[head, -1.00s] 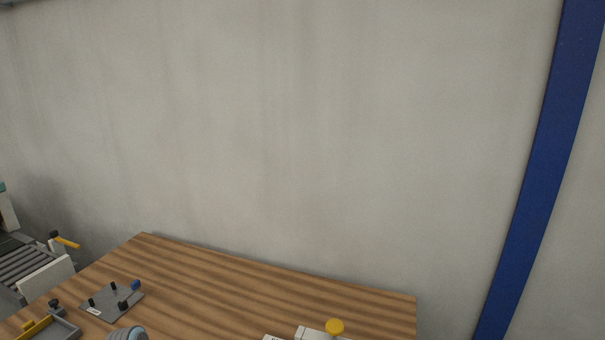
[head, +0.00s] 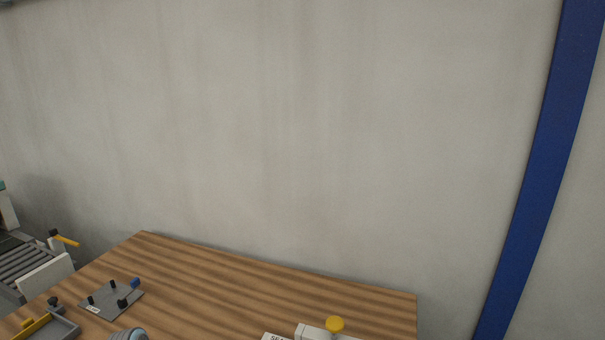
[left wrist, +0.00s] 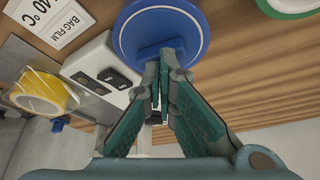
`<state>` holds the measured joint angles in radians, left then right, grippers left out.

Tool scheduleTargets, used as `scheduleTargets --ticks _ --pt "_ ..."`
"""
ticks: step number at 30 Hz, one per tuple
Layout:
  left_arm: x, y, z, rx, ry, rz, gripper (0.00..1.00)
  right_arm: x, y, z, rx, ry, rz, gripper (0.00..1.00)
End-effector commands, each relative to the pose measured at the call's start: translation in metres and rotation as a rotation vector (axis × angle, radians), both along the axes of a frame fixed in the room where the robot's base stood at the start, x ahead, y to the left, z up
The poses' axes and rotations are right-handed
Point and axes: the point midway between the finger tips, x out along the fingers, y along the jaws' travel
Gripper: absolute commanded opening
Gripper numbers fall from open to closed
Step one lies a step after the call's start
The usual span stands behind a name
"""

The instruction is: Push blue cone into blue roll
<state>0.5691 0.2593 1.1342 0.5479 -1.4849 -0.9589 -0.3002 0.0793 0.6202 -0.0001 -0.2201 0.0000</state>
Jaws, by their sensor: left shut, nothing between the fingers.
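A round blue piece (left wrist: 150,42) with a pale rim fills the top middle of the left wrist view. I cannot tell from this angle which part is the cone and which is the roll. My left gripper (left wrist: 165,72) is shut and empty, its fingertips at the lower edge of the round blue piece and seeming to touch it. The tips hide part of its lower face. In the head view neither gripper shows, and the blue roll cannot be made out.
A white switch box (left wrist: 100,72) and a yellow tape roll (left wrist: 42,90) are at left. A green-rimmed white roll (left wrist: 292,5) is at upper right. A grey plate with black pegs (head: 108,301) and a yellow knob (head: 335,324) stand on the wooden table (head: 230,290).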

Motion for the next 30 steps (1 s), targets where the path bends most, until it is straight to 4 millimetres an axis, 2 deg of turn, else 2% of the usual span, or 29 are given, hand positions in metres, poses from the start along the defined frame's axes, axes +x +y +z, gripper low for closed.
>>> scheduleTargets --ticks 7,21,27,30 --pt "0.0 0.0 0.007 -0.001 0.001 0.0 0.0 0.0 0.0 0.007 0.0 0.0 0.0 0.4" --pt "0.0 0.0 0.062 0.0 0.0 0.0 0.0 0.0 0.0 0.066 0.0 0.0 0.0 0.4" --pt "0.0 0.0 0.08 -0.001 -0.001 -0.001 0.0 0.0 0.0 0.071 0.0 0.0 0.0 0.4" --pt "0.0 0.0 0.082 0.0 0.0 0.0 0.0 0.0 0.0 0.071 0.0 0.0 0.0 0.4"
